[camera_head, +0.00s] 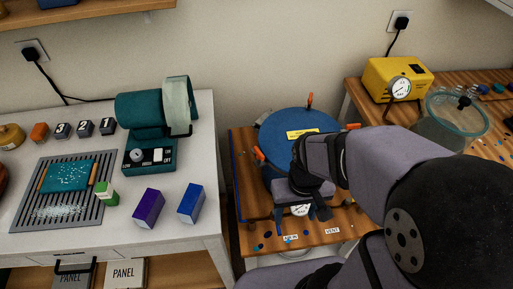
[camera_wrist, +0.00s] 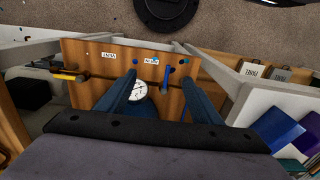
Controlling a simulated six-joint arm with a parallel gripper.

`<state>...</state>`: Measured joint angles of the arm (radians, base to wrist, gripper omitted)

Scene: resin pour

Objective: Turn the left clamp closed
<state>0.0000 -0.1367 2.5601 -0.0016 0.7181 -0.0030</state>
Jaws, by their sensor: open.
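The round blue lid (camera_head: 285,128) of a pot on the wooden bench carries orange clamps around its rim. The left clamp (camera_head: 259,153) sticks up at the lid's left edge; whether it is turned closed is too small to tell. Another clamp (camera_head: 310,99) stands at the back and one (camera_head: 353,126) at the right. My gripper (camera_head: 302,212) is over the pot's front side, right of and nearer than the left clamp. In the wrist view its fingers (camera_wrist: 160,78) are spread, with nothing held. No clamp is discernible there.
A dial gauge (camera_wrist: 139,91) and a small blue lever (camera_wrist: 166,80) show between my fingers. Blue drops and labels lie on the bench front (camera_head: 325,247). A white table (camera_head: 120,237) at left bears a teal machine (camera_head: 148,153). A yellow pump (camera_head: 396,78) stands back right.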

